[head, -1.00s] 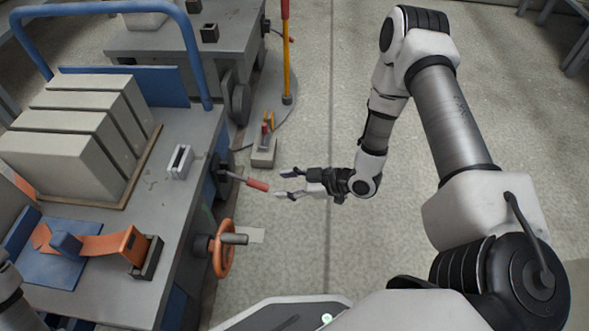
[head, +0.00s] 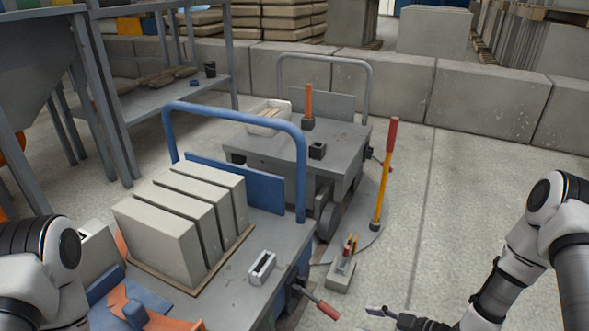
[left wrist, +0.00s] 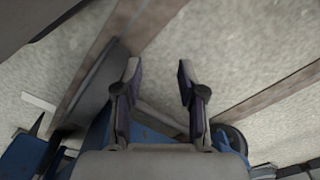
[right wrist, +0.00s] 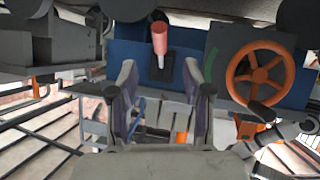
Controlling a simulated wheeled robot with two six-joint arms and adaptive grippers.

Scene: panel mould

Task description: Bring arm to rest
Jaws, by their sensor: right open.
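My right gripper (head: 380,312) shows at the bottom edge of the head view, partly cut off, just right of the red-handled lever (head: 319,305) on the near cart. In the right wrist view the right gripper (right wrist: 160,72) is open and empty. The lever's red handle (right wrist: 159,38) appears beyond its fingers, and the orange handwheel (right wrist: 259,75) is to the right. In the left wrist view my left gripper (left wrist: 158,70) is open with nothing between its fingers, over pale floor. My left arm shows at the head view's lower left; its gripper is out of that picture.
The near cart (head: 283,248) carries several grey blocks (head: 160,237) and has a blue rail (head: 303,170). A second cart (head: 345,150) stands behind. A yellow pole with a red top (head: 383,175) stands to its right. The floor (head: 455,190) right of it is clear.

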